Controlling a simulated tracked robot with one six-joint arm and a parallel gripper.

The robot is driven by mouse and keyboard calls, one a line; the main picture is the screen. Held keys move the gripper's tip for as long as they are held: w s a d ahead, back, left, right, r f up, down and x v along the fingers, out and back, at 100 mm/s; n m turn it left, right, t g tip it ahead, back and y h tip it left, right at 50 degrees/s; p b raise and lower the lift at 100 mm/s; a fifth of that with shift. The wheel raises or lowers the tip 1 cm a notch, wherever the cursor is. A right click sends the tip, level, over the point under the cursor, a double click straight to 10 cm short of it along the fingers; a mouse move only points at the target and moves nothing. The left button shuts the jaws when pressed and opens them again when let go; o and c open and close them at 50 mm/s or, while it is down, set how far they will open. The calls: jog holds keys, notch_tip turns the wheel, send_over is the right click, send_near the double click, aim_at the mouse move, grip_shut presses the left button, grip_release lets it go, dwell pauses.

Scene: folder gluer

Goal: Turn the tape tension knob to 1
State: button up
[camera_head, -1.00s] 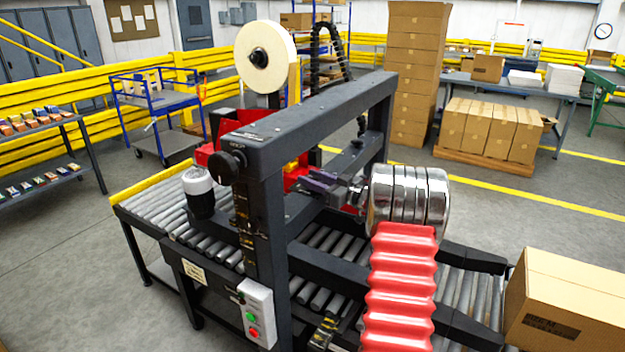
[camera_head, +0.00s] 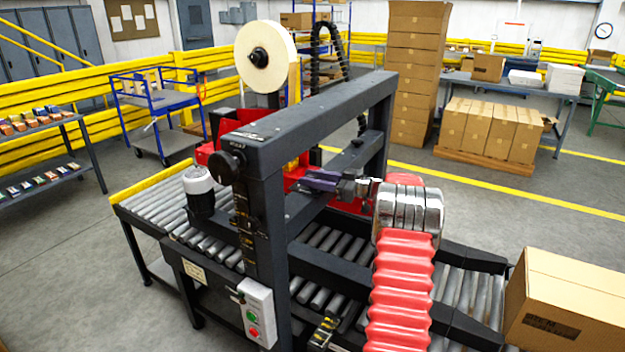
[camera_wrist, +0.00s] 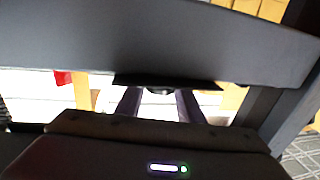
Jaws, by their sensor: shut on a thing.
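My gripper (camera_head: 304,178) reaches leftward under the top crossbeam of the carton taping machine (camera_head: 310,120), its purple fingers level with the beam's underside. In the wrist view, my gripper (camera_wrist: 160,93) has its two fingers on either side of a small dark round piece (camera_wrist: 160,91), under a dark plate edge. This piece looks like the tension knob, and the fingers are shut on it. Its scale and pointer cannot be read. In the head view the piece is hidden. The cream tape roll (camera_head: 259,42) stands above the machine.
The crossbeam (camera_wrist: 150,45) fills the upper wrist view, close to my fingers. A black knob (camera_head: 232,160) sits on the near post. Rollers (camera_head: 165,208) run beneath. A green and red button box (camera_head: 257,313) is on the post. A carton (camera_head: 565,300) stands at right.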

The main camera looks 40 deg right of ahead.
jog(key=shift+d+n+g+y, duration=0.1)
jog(key=shift+n+g+y, duration=0.85)
jog(key=shift+y, duration=0.35)
jog(key=shift+n+g+y, duration=0.35)
jog(key=shift+n+y, duration=0.05)
jog(key=shift+n, duration=0.05)
jog(key=shift+r, duration=0.1)
jog(key=o, duration=1)
jog(key=v, duration=1.3)
jog(key=shift+s+d, duration=0.25)
jog(key=shift+s, duration=0.15)
